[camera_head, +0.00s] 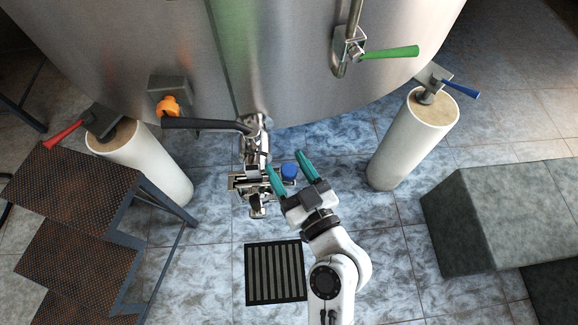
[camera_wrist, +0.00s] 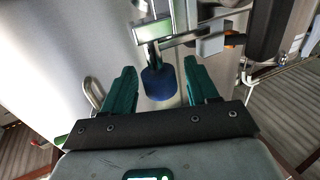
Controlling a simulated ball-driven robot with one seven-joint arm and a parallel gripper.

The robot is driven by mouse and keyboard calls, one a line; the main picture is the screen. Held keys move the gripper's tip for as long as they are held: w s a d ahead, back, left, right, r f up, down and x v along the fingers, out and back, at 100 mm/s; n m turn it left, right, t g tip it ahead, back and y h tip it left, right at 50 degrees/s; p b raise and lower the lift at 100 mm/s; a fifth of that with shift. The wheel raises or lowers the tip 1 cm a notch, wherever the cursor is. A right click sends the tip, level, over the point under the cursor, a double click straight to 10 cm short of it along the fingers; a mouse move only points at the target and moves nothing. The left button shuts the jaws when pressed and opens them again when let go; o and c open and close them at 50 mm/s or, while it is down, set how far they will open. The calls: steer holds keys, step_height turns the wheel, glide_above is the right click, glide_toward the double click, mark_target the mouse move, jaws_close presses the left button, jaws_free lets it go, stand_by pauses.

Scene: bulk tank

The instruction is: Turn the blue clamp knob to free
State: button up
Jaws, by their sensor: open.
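The blue clamp knob (camera_head: 289,170) is a small blue cylinder on the right side of a metal clamp (camera_head: 250,182) below the tank's outlet. My gripper (camera_head: 287,164) has teal fingers and is open, with the knob showing between its fingertips in the head view. In the wrist view the blue knob (camera_wrist: 159,83) also lies between the two spread fingers of my gripper (camera_wrist: 157,88). I cannot tell whether either finger touches the knob. The knob's metal stem (camera_wrist: 152,54) shows above it.
The steel tank (camera_head: 300,60) fills the back. A black-handled valve (camera_head: 205,124) sits above the clamp. Two pale legs (camera_head: 414,135) hold up the tank. Brown steps (camera_head: 75,190) stand left, a grey block (camera_head: 500,215) right. A floor grate (camera_head: 275,272) lies below the clamp.

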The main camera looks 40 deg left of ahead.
steer(key=shift+c, duration=0.4)
steer(key=c, duration=0.9)
steer(key=shift+o, duration=0.2)
steer(key=shift+f, duration=0.1)
